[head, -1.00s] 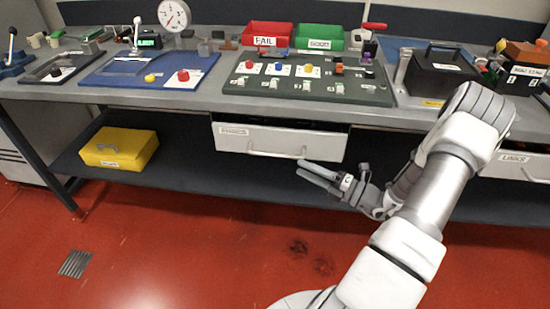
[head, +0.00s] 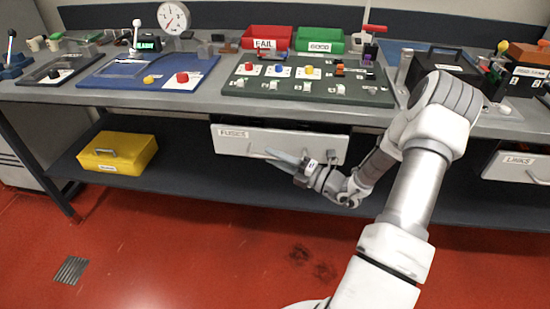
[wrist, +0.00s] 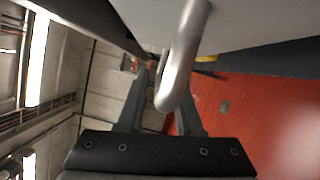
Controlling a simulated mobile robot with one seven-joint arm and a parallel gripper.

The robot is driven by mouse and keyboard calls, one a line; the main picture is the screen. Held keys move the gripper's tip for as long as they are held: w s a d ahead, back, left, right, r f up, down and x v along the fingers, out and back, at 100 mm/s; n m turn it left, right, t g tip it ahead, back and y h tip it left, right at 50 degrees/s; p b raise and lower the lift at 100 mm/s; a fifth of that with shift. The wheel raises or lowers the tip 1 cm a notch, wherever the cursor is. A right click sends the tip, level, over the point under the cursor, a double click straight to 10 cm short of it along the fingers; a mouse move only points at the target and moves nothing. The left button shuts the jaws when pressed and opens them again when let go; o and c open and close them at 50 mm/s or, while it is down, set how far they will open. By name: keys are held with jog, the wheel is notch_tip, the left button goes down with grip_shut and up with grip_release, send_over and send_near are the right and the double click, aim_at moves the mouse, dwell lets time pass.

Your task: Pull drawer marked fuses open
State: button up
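The drawer marked FUSES (head: 228,145) hangs under the bench, with a white front and a label at its upper left. A dark gap shows along its top edge; I cannot tell whether it is slightly open. My gripper (head: 287,160) is in front of the drawer's handle, which it mostly covers in the head view. In the wrist view the grey bar handle (wrist: 180,70) crosses the picture close to my gripper (wrist: 162,90). The fingers are apart, so it is open. The handle hides part of one finger; I cannot tell whether the bar is between them.
A drawer marked LINKS (head: 517,166) is at the right. A yellow box (head: 118,152) stands on the lower shelf (head: 185,180) at the left. The bench top (head: 225,100) above holds panels and bins. The red floor in front is clear.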

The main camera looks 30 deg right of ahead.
grip_shut()
dwell(1.2)
